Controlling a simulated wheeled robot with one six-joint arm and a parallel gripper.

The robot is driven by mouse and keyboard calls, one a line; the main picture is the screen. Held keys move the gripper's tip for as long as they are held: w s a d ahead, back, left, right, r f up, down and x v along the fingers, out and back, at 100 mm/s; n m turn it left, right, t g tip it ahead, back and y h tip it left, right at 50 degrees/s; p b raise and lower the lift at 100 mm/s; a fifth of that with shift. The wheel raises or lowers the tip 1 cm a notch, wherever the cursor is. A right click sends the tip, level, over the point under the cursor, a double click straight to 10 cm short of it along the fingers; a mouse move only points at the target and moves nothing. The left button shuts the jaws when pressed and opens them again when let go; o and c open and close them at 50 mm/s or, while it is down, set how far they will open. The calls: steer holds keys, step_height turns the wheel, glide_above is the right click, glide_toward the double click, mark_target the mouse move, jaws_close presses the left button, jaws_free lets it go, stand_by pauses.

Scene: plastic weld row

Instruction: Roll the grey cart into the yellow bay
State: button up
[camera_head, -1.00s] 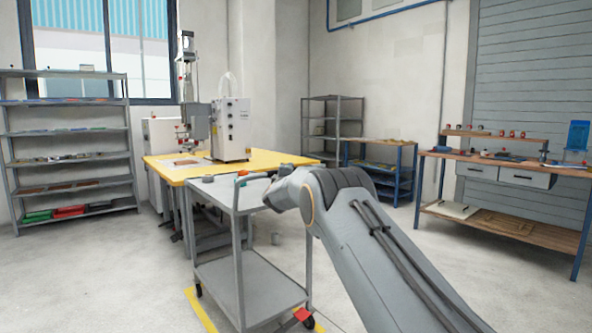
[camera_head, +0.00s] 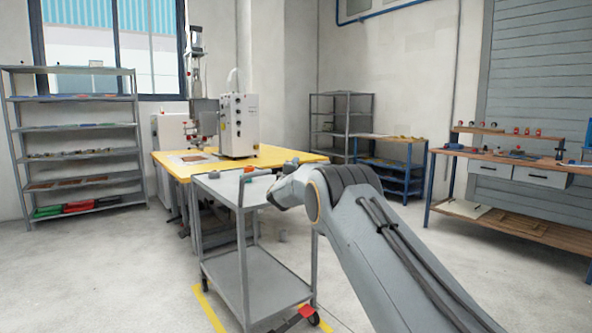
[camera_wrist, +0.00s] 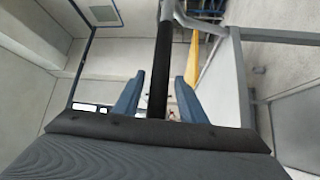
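The grey two-shelf cart (camera_head: 277,285) stands upright beside the yellow-topped table in the head view. A red pedal (camera_head: 306,311) shows at its near right wheel. Yellow floor lines of the bay (camera_head: 208,309) run beside its left side and show near its right wheel. In the wrist view, my gripper (camera_wrist: 158,82) is open, its two blue fingers on either side of a dark bar (camera_wrist: 160,70), apparently the cart's handle, with gaps visible on both sides. In the head view, my arm hides the gripper and part of the cart's right side.
The yellow-topped table (camera_head: 290,157) with a white machine (camera_head: 239,126) stands behind the cart. A grey shelf rack (camera_head: 75,128) is at left, a wooden workbench (camera_head: 520,162) at right. Open floor (camera_head: 110,275) lies left of the cart.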

steer(key=p+v, duration=0.1)
steer(key=v, duration=0.7)
steer(key=shift+w, duration=0.1)
steer(key=shift+a, duration=0.15)
